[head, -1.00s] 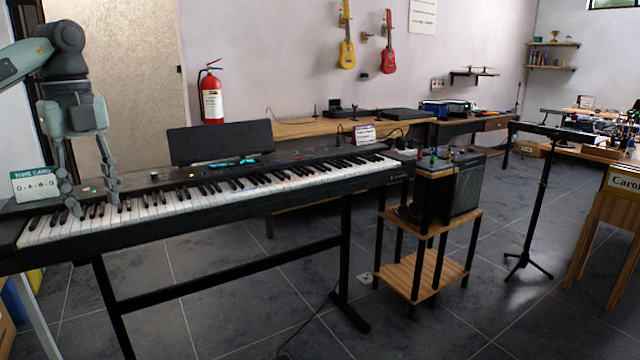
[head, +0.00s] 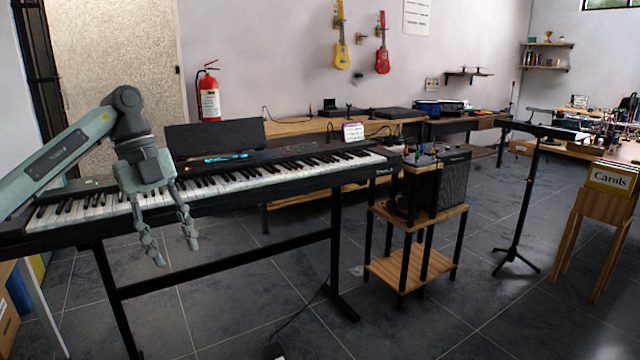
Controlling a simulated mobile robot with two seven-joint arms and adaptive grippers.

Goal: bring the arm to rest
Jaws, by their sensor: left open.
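My left gripper (head: 176,254) is open and empty. Its fingers point down in front of the keyboard's near edge, apart from each other. My left arm comes in from the left and covers part of the left end of the keyboard (head: 290,172). The keyboard stands on a black stand (head: 335,250), with a dark music rest (head: 215,137) behind the keys. The tune card seen earlier at the left end is hidden behind my arm. My right gripper is not in view.
A wooden side stand (head: 400,270) with an amplifier (head: 452,185) stands right of the keyboard. A black music stand (head: 525,200) and a Carols box (head: 610,178) are further right. A wooden bench (head: 385,125) runs along the wall. The grey floor in front is mostly clear.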

